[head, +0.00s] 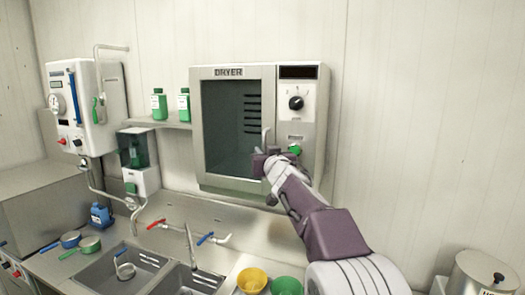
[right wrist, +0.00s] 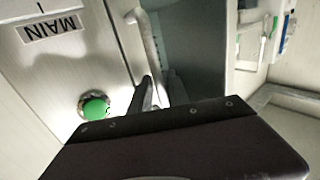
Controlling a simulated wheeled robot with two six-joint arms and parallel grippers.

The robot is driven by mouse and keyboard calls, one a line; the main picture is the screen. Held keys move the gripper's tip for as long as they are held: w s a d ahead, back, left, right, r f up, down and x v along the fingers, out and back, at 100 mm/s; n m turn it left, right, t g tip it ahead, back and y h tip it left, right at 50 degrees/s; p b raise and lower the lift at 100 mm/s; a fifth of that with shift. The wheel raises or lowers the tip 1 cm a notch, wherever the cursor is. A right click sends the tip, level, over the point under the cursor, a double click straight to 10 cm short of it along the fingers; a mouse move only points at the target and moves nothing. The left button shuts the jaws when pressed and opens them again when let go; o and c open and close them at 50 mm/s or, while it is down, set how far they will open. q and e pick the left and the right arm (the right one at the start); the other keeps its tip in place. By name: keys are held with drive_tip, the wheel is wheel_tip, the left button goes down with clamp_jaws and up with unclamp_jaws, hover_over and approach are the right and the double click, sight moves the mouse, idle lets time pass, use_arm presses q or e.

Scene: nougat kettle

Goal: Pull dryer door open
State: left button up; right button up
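The dryer (head: 228,72) hangs on the back wall in the head view. Its door (head: 228,184), with a dark window, looks closed. The upright metal door handle (head: 265,137) is at the door's right edge; it also shows in the right wrist view (right wrist: 146,40). My right gripper (head: 264,162) is at the handle's lower part. In the right wrist view its two fingers (right wrist: 158,92) lie on either side of the handle; whether they press on it is unclear. The gripper hides the handle's lower end. My left gripper is not in view.
A green button (head: 295,150) is close right of my gripper, below the black knob (head: 296,103). A shelf (head: 155,123) with green bottles stands left of the dryer. Below are sinks (head: 125,270), taps and bowls. The wall right of the dryer is bare.

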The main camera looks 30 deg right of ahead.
drive_tip(key=shift+w+d+r, duration=0.15)
drive_tip(key=shift+w, duration=0.15)
drive_tip(key=shift+s+r, duration=0.1)
drive_tip(key=shift+s, duration=0.05)
clamp_jaws()
idle(1.1)
